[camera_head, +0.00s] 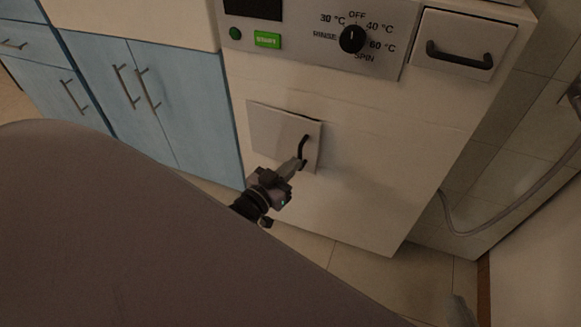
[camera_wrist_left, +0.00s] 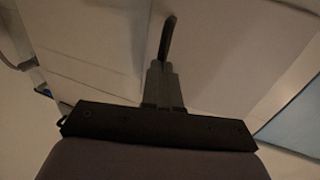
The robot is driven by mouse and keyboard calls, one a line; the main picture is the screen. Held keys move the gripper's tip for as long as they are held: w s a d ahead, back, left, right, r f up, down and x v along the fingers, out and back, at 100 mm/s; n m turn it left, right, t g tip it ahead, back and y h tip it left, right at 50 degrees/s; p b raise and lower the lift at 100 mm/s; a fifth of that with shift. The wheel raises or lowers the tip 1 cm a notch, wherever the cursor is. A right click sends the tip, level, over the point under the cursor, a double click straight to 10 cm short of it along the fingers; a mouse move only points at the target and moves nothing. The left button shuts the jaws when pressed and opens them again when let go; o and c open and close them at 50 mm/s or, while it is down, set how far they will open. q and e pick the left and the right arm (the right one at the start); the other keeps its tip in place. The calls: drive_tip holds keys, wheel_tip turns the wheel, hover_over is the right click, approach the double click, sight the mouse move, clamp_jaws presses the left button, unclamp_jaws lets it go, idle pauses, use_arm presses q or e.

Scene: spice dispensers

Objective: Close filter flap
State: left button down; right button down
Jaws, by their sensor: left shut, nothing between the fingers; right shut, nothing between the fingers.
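The filter flap (camera_head: 276,130) is a pale square panel low on the front of the white washing machine (camera_head: 350,190). A dark curved handle (camera_head: 304,146) is near its right edge. The flap's right edge stands out from the front; I cannot tell whether it is slightly ajar or just thick. My left gripper (camera_head: 301,163) is shut and empty, its fingertips at the lower end of the handle. In the left wrist view the closed fingers (camera_wrist_left: 163,68) point at the dark handle (camera_wrist_left: 167,38); contact is unclear. My right gripper is not in view.
Above are a dial (camera_head: 352,39), a green button (camera_head: 267,40) and a detergent drawer (camera_head: 462,45). Blue cabinets (camera_head: 120,90) stand to the left. A grey hose (camera_head: 510,215) hangs at the right. Tiled floor (camera_head: 400,285) lies open below.

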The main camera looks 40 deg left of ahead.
use_arm(q)
drive_tip(key=shift+w, duration=0.1)
drive_tip(key=shift+w+d+r, duration=0.1)
drive_tip(key=shift+w+d, duration=0.15)
drive_tip(key=shift+w, duration=0.7)
use_arm(e)
drive_tip(key=shift+s+d, duration=0.1)
